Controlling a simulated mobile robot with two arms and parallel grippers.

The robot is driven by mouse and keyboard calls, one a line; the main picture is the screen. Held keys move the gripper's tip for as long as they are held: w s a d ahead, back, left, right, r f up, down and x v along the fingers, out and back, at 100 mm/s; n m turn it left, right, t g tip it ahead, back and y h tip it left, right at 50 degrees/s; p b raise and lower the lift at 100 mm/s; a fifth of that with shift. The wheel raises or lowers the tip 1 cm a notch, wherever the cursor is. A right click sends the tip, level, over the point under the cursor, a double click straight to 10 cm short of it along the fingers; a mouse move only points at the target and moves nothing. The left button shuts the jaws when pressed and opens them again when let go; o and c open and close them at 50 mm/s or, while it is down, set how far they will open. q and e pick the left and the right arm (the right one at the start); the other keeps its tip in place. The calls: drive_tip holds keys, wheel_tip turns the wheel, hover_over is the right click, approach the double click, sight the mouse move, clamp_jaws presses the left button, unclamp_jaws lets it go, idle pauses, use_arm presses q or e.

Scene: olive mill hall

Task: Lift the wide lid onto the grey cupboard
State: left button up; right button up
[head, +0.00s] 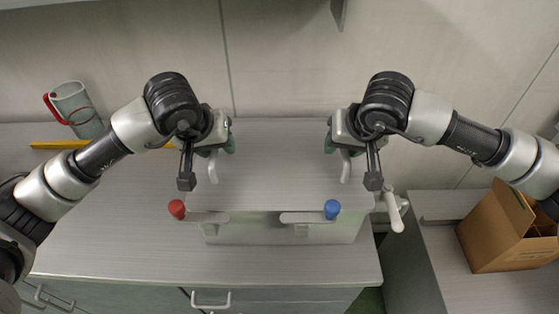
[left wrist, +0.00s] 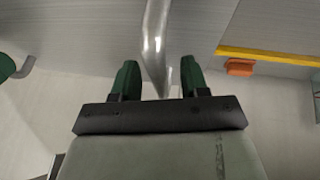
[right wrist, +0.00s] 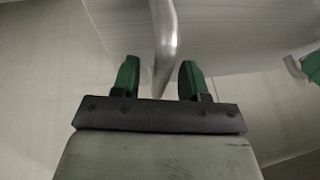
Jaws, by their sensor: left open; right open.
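The wide lid (head: 280,172) is a broad pale grey slab in the middle of the worktop, with a whitish handle at each side. My left gripper (head: 225,147) is open at the left handle (head: 213,168); in the left wrist view that handle (left wrist: 155,45) runs up to and between the green fingers. My right gripper (head: 333,147) is open at the right handle (head: 346,168); in the right wrist view that handle (right wrist: 165,40) likewise reaches between the fingers. Contact cannot be told. A lower grey cupboard top (head: 424,235) stands at the right.
A red knob (head: 177,209) and a blue knob (head: 332,209) on levers sit at the front. A glass jug (head: 77,108) with a red handle and a yellow bar (head: 60,145) lie left. A cardboard box (head: 500,235) occupies the right. A wall closes the back.

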use_arm(q)
clamp_jaws()
use_arm(e)
clamp_jaws()
idle(1.3)
